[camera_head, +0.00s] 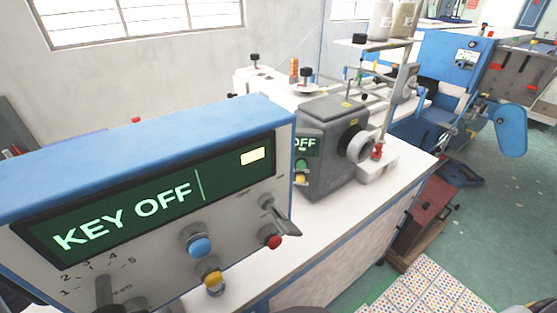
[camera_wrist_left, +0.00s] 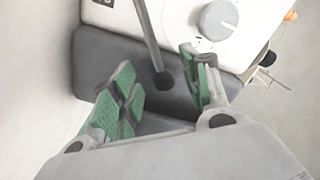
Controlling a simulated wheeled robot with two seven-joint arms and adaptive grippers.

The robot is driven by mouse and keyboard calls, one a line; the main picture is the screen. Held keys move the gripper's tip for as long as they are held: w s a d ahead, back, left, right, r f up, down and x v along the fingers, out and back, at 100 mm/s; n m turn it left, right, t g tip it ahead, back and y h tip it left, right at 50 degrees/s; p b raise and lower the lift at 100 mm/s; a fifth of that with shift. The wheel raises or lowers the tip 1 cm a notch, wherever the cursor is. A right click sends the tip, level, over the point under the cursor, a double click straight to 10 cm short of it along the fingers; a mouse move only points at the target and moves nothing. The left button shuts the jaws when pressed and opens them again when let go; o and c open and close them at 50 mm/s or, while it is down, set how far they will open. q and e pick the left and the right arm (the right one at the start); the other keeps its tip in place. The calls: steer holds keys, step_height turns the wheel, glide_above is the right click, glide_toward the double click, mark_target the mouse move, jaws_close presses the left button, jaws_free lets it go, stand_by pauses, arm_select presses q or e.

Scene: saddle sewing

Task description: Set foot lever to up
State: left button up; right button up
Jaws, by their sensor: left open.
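In the left wrist view, my left gripper (camera_wrist_left: 156,62) is open, with green pads on both fingers. A slim grey rod (camera_wrist_left: 148,35) comes down from the top edge between the fingertips; it may be the foot lever, but I cannot tell for sure. Whether the fingers touch it is unclear; a clear gap shows on the right side. Behind is a white machine body with a round grey dial (camera_wrist_left: 219,19), above a dark grey block (camera_wrist_left: 105,60). In the head view, the sewing machine (camera_head: 335,140) stands on the white table, partly hidden. Neither gripper shows there.
A blue-topped control box (camera_head: 140,155) fills the front left of the head view; its screen reads "KEY OFF". It has blue, yellow and red buttons. Blue machinery (camera_head: 450,65) stands at the back right. A dark red box (camera_head: 425,210) is beside the table. Green floor is open at the right.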

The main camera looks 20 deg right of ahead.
arm_select(q)
steer(key=v, duration=0.9)
steer(key=shift+a, duration=0.25)
stand_by(0.5)
